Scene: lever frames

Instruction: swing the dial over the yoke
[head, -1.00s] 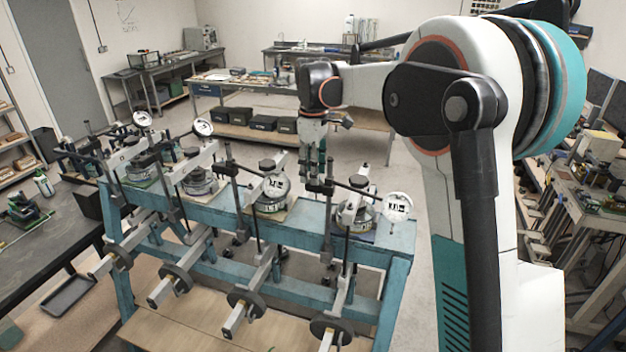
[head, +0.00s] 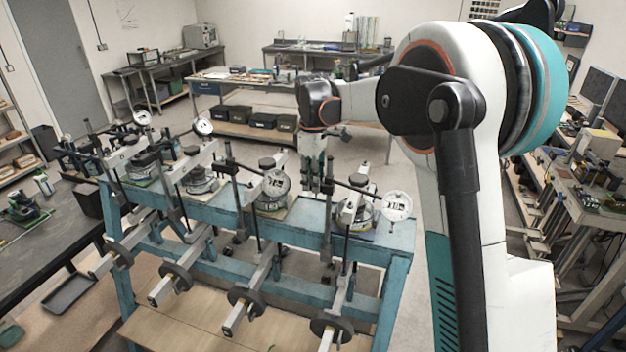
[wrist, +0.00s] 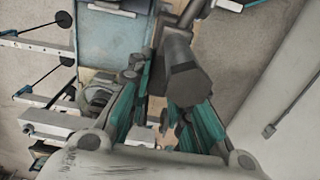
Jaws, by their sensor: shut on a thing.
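The rightmost dial (head: 398,206) has a white face and hangs at the end of a thin dark rod, at the right end of the blue bench. The rod runs back to a dark clamp on an upright post (head: 327,215). A pale yoke (head: 350,207) stands over the round cell to the left of this dial. The dial appears to the right of the yoke. My gripper (head: 314,184) is down at the post's top, shut on the dark clamp part there. In the wrist view, my fingers (wrist: 165,112) flank dark parts beside a thick dark cylinder. The exact contact is partly hidden.
Lever arms with round weights (head: 331,328) reach out in front. Open floor lies behind the bench.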

